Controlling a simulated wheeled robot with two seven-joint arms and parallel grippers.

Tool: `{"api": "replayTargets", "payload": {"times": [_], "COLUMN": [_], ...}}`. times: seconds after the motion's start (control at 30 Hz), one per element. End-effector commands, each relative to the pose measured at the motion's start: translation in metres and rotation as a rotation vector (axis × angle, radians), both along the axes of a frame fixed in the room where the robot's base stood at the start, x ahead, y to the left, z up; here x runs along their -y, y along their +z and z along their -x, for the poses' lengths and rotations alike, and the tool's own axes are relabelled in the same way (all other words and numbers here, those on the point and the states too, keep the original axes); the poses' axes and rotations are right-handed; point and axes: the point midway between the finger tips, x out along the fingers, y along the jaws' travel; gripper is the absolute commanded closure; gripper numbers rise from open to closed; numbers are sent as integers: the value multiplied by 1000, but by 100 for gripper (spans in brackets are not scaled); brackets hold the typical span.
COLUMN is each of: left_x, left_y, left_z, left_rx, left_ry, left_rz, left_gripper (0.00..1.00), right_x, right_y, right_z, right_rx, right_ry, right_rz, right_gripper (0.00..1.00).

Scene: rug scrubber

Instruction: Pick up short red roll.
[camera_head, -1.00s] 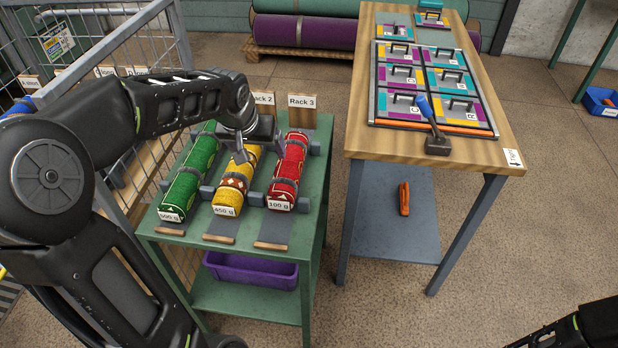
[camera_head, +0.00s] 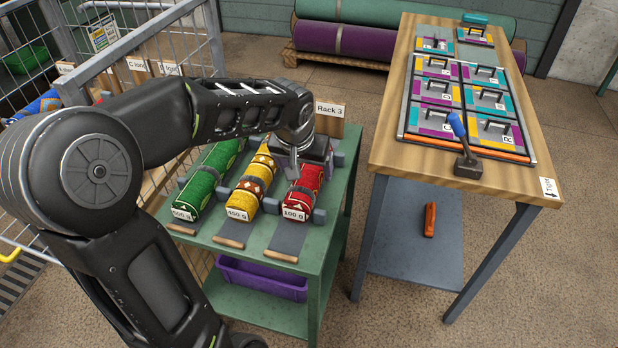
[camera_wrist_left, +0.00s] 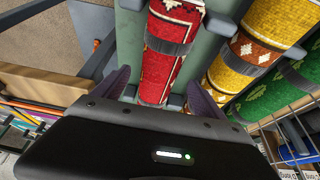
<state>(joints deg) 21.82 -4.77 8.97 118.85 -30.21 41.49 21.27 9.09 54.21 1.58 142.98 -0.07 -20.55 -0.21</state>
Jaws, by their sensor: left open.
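The short red roll (camera_head: 302,196) with a "100 g" label lies at the right end of a row of three rolls on a green cart. It also shows in the left wrist view (camera_wrist_left: 170,50), with a dark band around it. My left gripper (camera_head: 308,168) is open above the far part of this roll and hides some of it. In the left wrist view my two fingers (camera_wrist_left: 157,92) stand on either side of the red roll's line. I cannot tell whether they touch it. My right gripper is out of view.
A yellow roll (camera_head: 250,190) and a green roll (camera_head: 203,185) lie left of the red one. A wire cage (camera_head: 150,40) stands behind at left. A wooden table (camera_head: 390,155) with sample panels and a blue-handled tool (camera_head: 460,135) stands to the right.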

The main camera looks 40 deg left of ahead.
Motion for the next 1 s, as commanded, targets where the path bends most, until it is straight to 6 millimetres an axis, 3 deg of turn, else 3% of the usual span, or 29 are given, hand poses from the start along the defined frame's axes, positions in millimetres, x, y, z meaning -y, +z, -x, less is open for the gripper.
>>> {"api": "replayTargets", "payload": {"times": [0.2, 0.57, 1.0], "left_x": [0, -5, -5], "left_y": [-4, -46, -47], "left_z": [-2, -20, -21], "left_rx": [-1, -2, 0], "left_ry": [0, 0, 0], "left_rz": [0, 1, 1], "left_gripper": [18, 18, 18], "right_x": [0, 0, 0], "right_y": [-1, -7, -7], "right_z": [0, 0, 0], "right_rx": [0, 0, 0], "right_ry": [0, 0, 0], "right_rz": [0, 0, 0], "right_gripper": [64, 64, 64]}}
